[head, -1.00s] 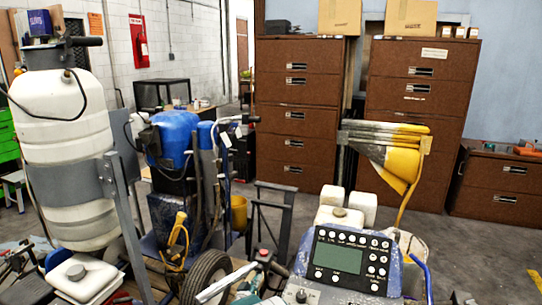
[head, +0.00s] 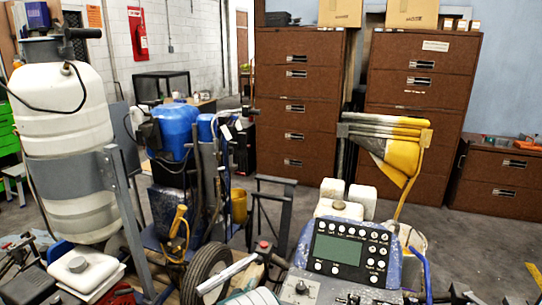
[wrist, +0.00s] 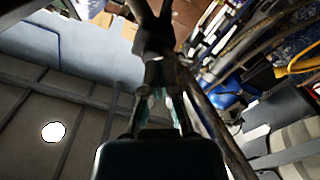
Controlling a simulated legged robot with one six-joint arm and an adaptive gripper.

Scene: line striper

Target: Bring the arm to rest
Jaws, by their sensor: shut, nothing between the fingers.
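My gripper (wrist: 158,72) shows in the wrist view, its dark body at the bottom centre and its narrow fingers drawn together above it. The fingers are shut and nothing shows between them. Dark metal parts lie close around and beyond the fingertips; I cannot tell whether they touch. I cannot make out the gripper or arm in the head view. The line striper's control panel (head: 340,250), with a grey-green screen, is near the bottom centre-right of the head view.
A tall white tank (head: 68,105) stands at left, beside a blue-topped machine (head: 175,128) and a black wheel (head: 208,275). Brown cabinets (head: 298,110) line the back. Open grey floor (head: 470,245) lies at right. The lower foreground is crowded with bars and tools.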

